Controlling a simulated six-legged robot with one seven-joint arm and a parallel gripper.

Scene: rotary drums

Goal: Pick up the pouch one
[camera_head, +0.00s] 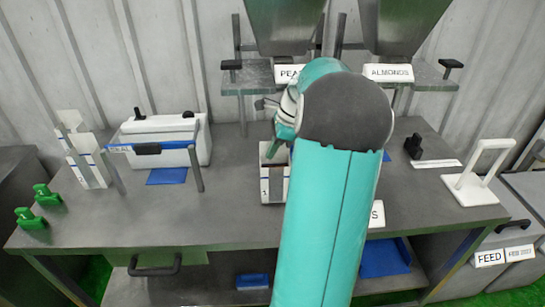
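My teal arm rises through the middle of the picture, and its dark rounded joint covers part of the bench. The end of the arm with my gripper (283,122) shows only in part at the left of that joint, above a narrow white holder (265,190). The fingers are too small and too hidden to tell whether they are open or shut. The holder has a small mark and grey content, partly behind my arm. White upright packets with blue marks (88,160) lean in a stand at the left of the bench. I cannot tell which of these is pouch one.
A white sealer-like machine (165,138) with a blue pad stands on the grey bench (230,222). Green clamps (46,195) sit at its left edge. Hoppers hang above signs, one reading ALMONDS (388,73). A white stand (480,175) is at the right.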

